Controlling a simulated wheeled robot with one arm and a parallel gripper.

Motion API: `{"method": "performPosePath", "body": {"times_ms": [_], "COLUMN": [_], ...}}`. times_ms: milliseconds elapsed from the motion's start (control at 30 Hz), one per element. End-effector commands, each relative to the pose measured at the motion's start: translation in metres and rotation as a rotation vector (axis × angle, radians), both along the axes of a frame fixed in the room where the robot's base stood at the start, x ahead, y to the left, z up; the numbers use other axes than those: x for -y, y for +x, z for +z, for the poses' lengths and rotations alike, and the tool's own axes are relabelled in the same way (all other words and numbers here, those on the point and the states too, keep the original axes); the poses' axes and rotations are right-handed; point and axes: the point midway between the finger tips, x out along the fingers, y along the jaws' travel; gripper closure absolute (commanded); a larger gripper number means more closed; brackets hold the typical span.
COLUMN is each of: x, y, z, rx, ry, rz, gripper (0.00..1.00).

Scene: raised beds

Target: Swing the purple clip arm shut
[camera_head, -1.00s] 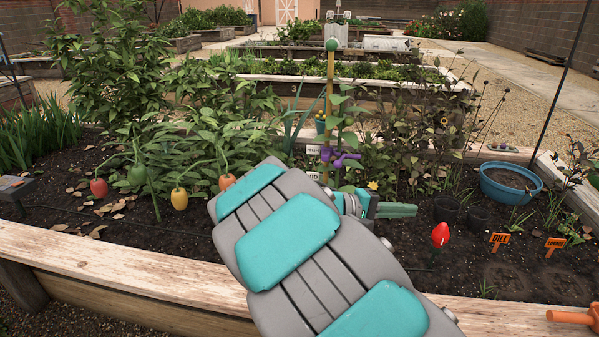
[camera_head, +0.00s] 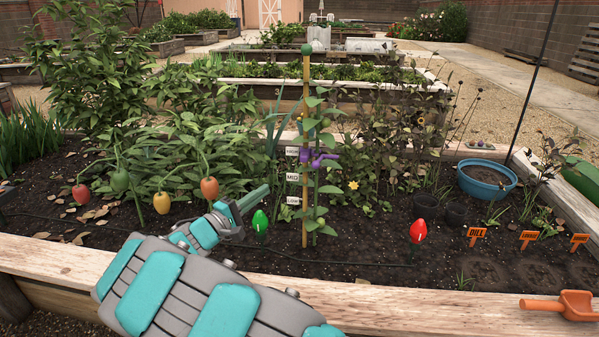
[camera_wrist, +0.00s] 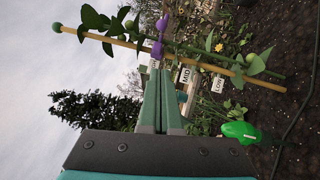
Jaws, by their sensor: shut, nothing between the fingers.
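The purple clip (camera_head: 318,159) sits on a wooden stake (camera_head: 305,120) beside a green plant stem, level with the upper tags; its arm sticks out to the right in the head view. The clip also shows in the wrist view (camera_wrist: 160,34), beyond my fingertips; I cannot tell how far its arm stands open. My gripper (camera_head: 265,190) is shut and empty, left of the stake and lower than the clip, pointing up and right. In the wrist view its closed fingers (camera_wrist: 160,75) point toward the clip, apart from it.
A green bulb-shaped marker (camera_head: 260,222) stands just beneath my gripper, and a red one (camera_head: 418,231) stands to the right. White tags (camera_head: 293,177) are on the stake. Peppers (camera_head: 209,187) hang at left. A blue bowl (camera_head: 487,181) and an orange trowel (camera_head: 562,305) are at right.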

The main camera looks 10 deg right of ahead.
Motion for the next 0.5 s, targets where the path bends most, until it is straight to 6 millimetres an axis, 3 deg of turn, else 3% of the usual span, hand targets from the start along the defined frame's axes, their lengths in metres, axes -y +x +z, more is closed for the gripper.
{"method": "performPosePath", "body": {"times_ms": [167,500], "x": [0.009,0.058], "y": [0.006,0.044], "z": [0.002,0.011], "rx": [0.001,-0.001], "ry": [0.000,0.002], "rz": [-0.003,-0.005], "gripper": [1.00,1.00]}}
